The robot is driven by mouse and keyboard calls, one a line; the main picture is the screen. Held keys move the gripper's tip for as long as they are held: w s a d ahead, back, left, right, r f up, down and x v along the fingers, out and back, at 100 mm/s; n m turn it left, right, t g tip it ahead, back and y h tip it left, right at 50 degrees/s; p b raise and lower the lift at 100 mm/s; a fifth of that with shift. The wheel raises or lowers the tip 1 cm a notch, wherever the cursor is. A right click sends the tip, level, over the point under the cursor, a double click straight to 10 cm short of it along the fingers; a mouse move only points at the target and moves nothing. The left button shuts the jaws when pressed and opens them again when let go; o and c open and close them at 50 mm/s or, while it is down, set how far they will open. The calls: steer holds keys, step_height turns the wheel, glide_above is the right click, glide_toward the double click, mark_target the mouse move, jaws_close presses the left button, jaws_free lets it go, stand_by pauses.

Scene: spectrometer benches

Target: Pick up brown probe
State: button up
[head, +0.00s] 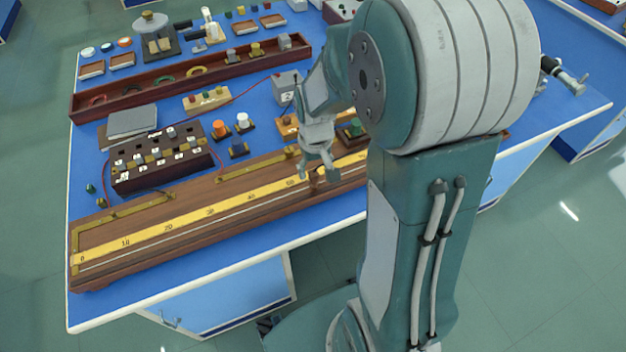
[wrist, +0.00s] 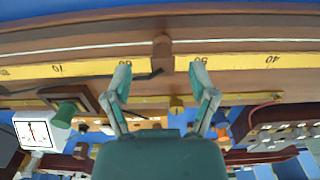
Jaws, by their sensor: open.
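The brown probe (wrist: 162,52) is a small upright brown piece on the wooden board with the yellow scale. In the wrist view it stands just beyond and between my fingertips, with a dark cable beside its base. My gripper (wrist: 160,74) is open, its two teal-tipped fingers apart on either side of the probe's line, with nothing held. In the head view my gripper (head: 322,176) hangs low over the right part of the scale, and a small brown piece, likely the probe, shows between its fingers, partly hidden.
The long scale board (head: 150,243) runs along the bench's front edge. Behind it stand a dark socket box (head: 165,172), coloured plugs (head: 221,128) and a grey box (head: 287,88). A white-faced meter (wrist: 40,130) is in the wrist view. My arm hides the bench's right part.

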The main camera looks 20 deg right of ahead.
mark_target(313, 173)
steer(key=f, duration=0.4)
steer(key=shift+w+a+f, duration=0.15)
steer(key=shift+w+f, duration=0.1)
steer(key=shift+f, duration=0.1)
jaws_close()
steer(key=shift+r, duration=0.1)
